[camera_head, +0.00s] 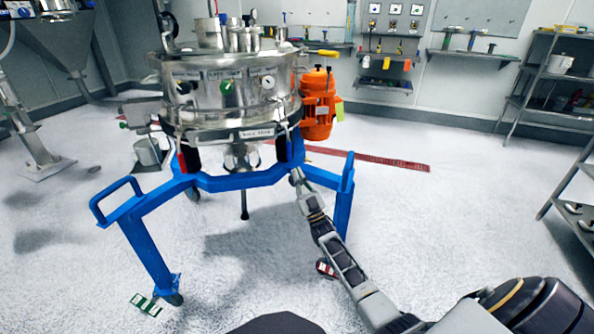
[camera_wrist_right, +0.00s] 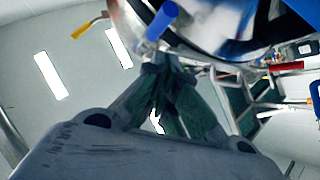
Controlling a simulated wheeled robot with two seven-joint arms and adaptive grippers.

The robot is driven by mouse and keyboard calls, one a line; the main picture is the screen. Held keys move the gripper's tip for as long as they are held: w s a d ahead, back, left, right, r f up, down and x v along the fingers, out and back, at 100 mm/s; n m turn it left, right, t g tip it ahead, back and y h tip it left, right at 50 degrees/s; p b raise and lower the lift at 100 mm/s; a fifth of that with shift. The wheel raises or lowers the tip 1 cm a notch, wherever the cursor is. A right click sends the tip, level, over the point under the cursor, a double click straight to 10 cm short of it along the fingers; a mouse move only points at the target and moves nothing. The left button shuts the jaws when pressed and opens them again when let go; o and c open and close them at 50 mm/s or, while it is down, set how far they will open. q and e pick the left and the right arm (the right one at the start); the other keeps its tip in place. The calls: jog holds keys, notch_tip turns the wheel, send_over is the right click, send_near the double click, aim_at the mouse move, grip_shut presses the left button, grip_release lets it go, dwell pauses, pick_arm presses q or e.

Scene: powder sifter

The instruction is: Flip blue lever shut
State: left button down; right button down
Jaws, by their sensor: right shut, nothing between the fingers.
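The powder sifter (camera_head: 225,98) is a round steel drum on a blue wheeled frame (camera_head: 235,180). In the right wrist view a blue lever handle (camera_wrist_right: 163,18) sticks out from under shiny metal, just beyond my fingertips. I cannot make out this lever in the head view. My right gripper (camera_head: 296,176) reaches up to the front right of the blue frame, below the drum. In the right wrist view my right gripper (camera_wrist_right: 157,66) is shut and empty. Its tips lie close below the blue handle; I cannot tell whether they touch. My left gripper is not in view.
An orange motor (camera_head: 318,103) hangs at the drum's right side. The frame's right leg (camera_head: 343,200) stands close beside my right forearm. A shelf rack (camera_head: 540,90) stands at the far right. The white floor between is open.

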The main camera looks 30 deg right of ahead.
notch_tip(320, 180, down, 7)
jog(key=s, duration=0.2)
dwell(0.3)
jog(key=shift+a, duration=0.1)
dwell(0.3)
